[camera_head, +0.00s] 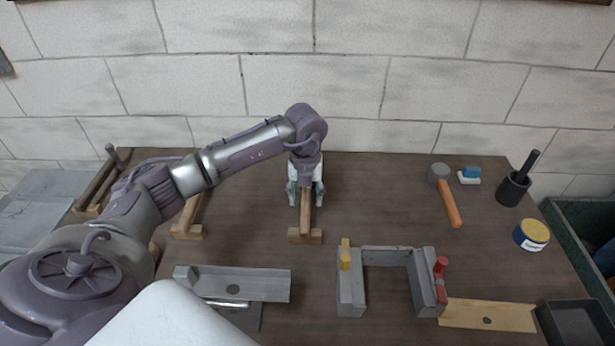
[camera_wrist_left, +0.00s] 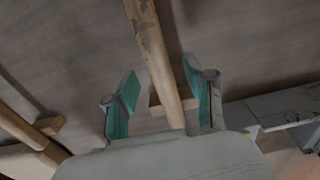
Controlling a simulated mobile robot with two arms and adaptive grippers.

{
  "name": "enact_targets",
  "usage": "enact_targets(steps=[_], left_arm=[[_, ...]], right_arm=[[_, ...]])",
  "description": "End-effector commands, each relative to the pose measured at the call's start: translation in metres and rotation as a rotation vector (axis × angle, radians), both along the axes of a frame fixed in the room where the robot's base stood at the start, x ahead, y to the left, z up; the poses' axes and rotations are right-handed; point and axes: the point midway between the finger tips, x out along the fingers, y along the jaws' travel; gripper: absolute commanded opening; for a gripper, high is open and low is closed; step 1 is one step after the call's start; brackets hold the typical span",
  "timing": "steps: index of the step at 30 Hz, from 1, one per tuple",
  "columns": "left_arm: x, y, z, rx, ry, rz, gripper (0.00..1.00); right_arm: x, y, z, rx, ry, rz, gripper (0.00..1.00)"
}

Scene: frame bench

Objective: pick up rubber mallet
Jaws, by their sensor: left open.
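The rubber mallet (camera_head: 446,196) lies on the workbench right of centre, with a grey head (camera_head: 439,173) toward the wall and an orange handle toward the front. My left gripper (camera_head: 305,196) is well to the left of the mallet, pointing down. It is open, with its fingers on either side of a wooden bar (camera_head: 305,220). In the left wrist view the bar (camera_wrist_left: 155,60) runs between the two teal-padded fingers (camera_wrist_left: 160,100), with a gap on each side. The mallet does not show in that view. My right gripper is not in view.
A blue-and-white brush (camera_head: 469,175) lies right of the mallet head. Beyond are a black cup (camera_head: 513,190) and a yellow tin (camera_head: 532,236). A grey U-shaped frame (camera_head: 390,256) stands in front. Bare bench lies between the bar and mallet.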

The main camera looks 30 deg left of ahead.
Motion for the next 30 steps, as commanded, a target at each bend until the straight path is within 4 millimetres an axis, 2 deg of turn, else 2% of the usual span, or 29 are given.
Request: enact_targets(steps=[1, 6, 14, 24, 30], left_arm=[[0.0, -0.001, -0.004, -0.001, 0.005, 0.0, 0.54], [0.001, -0.001, -0.026, 0.0, 0.001, 0.0, 0.54], [0.001, -0.001, -0.03, 0.0, 0.0, -0.001, 0.54], [0.001, 0.0, -0.029, 0.0, 0.0, -0.001, 0.0], [0.001, 0.0, -0.029, 0.001, -0.001, 0.0, 0.0]], right_arm=[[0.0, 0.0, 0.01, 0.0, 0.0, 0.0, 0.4], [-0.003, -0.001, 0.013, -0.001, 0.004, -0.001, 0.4], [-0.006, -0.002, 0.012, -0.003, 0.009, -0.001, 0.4], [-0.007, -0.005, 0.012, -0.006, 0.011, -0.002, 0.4], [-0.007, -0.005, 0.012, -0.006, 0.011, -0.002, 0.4]])
